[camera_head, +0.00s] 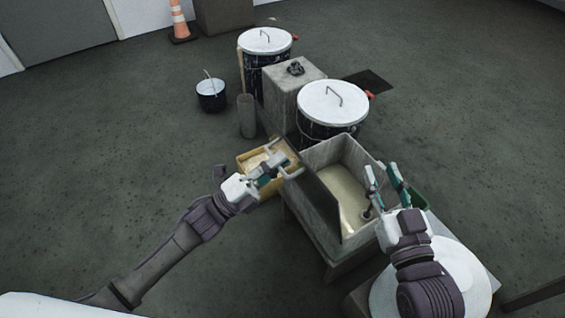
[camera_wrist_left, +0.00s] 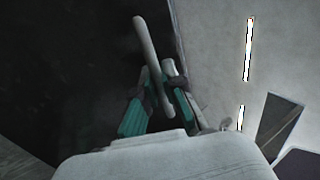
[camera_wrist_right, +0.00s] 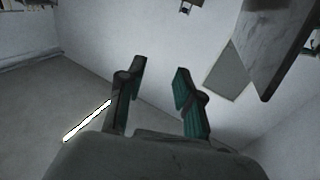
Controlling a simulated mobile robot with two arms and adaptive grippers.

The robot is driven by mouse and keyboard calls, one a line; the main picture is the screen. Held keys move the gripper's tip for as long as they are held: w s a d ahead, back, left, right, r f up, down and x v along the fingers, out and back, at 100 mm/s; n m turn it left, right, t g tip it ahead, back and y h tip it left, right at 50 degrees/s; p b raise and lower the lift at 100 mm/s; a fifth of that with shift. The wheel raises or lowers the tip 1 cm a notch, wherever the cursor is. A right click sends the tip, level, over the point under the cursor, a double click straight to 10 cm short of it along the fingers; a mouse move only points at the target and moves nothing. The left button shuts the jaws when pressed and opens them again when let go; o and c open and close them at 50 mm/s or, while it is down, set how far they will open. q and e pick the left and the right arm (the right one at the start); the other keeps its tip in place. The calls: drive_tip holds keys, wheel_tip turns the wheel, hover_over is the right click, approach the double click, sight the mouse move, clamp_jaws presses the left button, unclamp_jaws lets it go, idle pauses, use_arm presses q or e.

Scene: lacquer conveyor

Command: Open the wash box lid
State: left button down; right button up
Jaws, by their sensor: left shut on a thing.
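The wash box (camera_head: 318,152) is a grey box with pale liquid inside, right of centre in the head view. Its grey lid (camera_head: 320,208) is tilted up steeply along the box's left side, so the inside shows. My left gripper (camera_head: 277,164) is shut on the lid handle beside the lid's upper left edge. In the left wrist view, the pale handle bar (camera_wrist_left: 147,45) passes between the fingers, with the dark lid face behind. My right gripper (camera_head: 384,184) is open and empty over the box's right side. Its spread fingers also show in the right wrist view (camera_wrist_right: 158,92).
A yellowish tray (camera_head: 245,160) lies left of the lid, partly behind my left gripper. Two drums with white lids (camera_head: 334,103) (camera_head: 265,41) and a grey block (camera_head: 293,83) stand behind the box. A small dark pot (camera_head: 211,100) stands on open floor at left.

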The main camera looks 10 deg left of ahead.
use_arm(q)
drive_tip(key=shift+s+a+f, duration=0.15)
drive_tip(key=shift+s+f, duration=0.05)
drive_tip(key=shift+f, duration=0.25)
drive_tip(key=c, duration=1.7)
unclamp_jaws()
drive_tip(key=shift+a, duration=0.1)
drive_tip(key=o, duration=0.5)
drive_tip(key=shift+s+a+r, duration=0.1)
drive_tip(key=shift+a, duration=0.15)
drive_tip(key=shift+c, duration=0.2)
use_arm(e)
drive_tip(key=r, duration=0.1)
drive_tip(key=r+t, duration=0.2)
drive_tip(key=shift+s+a+r+y, duration=0.25)
drive_tip(key=shift+r+y, duration=0.05)
use_arm(q)
drive_tip(key=shift+d, duration=0.1)
drive_tip(key=v, duration=1.2)
